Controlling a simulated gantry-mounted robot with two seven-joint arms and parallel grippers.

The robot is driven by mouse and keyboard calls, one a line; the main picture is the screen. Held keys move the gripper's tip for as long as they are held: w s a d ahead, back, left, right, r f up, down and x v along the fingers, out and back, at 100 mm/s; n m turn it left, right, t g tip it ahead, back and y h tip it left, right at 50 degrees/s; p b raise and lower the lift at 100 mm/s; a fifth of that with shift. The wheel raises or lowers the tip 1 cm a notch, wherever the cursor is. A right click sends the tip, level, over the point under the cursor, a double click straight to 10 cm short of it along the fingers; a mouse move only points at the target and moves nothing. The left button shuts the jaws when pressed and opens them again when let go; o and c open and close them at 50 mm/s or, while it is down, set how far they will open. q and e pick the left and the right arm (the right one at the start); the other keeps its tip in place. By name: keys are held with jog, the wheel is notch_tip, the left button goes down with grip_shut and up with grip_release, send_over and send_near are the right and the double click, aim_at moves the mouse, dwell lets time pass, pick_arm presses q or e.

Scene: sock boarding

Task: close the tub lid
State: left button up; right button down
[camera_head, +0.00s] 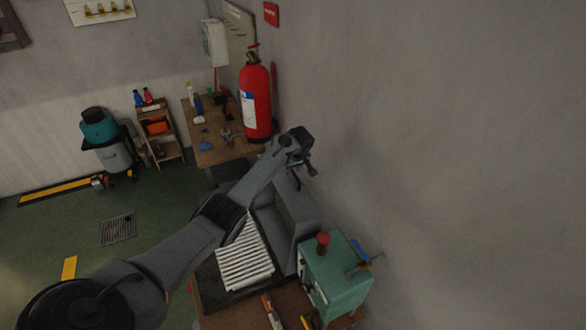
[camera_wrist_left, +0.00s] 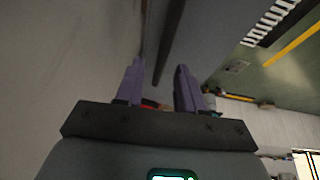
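I cannot make out a tub or a lid in either view. My left gripper (camera_head: 305,165) is at the end of the grey arm that reaches up to the middle of the head view, close to the grey wall. In the left wrist view, its two purple fingers (camera_wrist_left: 158,72) stand apart with nothing between their tips. My right gripper is in neither view.
A green box-shaped machine (camera_head: 345,283) with a red knob stands at the lower right, near a white ribbed piece (camera_head: 244,263). A red fire extinguisher (camera_head: 255,103) is beyond the gripper, by a wooden bench (camera_head: 222,153). A teal-topped canister (camera_head: 99,126) stands at left.

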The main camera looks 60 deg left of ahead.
pick_arm(q)
jog(key=shift+a+f, duration=0.1)
jog(key=shift+f, duration=0.1)
jog(key=shift+c, duration=0.3)
grip_shut()
